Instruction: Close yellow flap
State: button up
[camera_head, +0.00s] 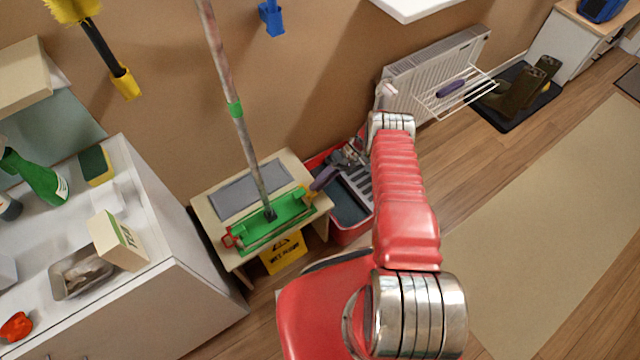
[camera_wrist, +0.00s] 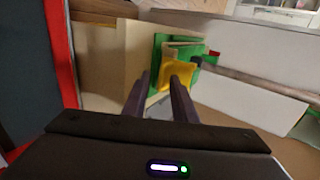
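A green mop head (camera_head: 270,225) lies on a small wooden table (camera_head: 238,190), with the mop's long handle (camera_head: 222,70) rising from it. The yellow flap (camera_head: 311,198) is at the mop head's right end; a red flap (camera_head: 229,239) is at its left end. In the wrist view the yellow flap (camera_wrist: 180,75) stands out in front of the green mop head (camera_wrist: 162,50). My gripper (camera_head: 322,180) is just beside the yellow flap. In the wrist view my gripper (camera_wrist: 159,77) has a gap between its fingers, and the right fingertip overlaps the flap's lower part. I cannot tell whether they touch.
A red-rimmed bin (camera_head: 345,233) stands right of the table, below my gripper. A yellow wet-floor sign (camera_head: 284,253) is under the table. A white cabinet (camera_head: 190,300) stands at left. A radiator (camera_head: 435,70) with a wire rack (camera_head: 465,95) is at back right. Floor at right is open.

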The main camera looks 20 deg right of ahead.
jog(key=shift+d+r, duration=0.1)
jog(key=v, duration=1.3)
jog(key=shift+d, duration=0.3)
jog(key=shift+w, duration=0.2)
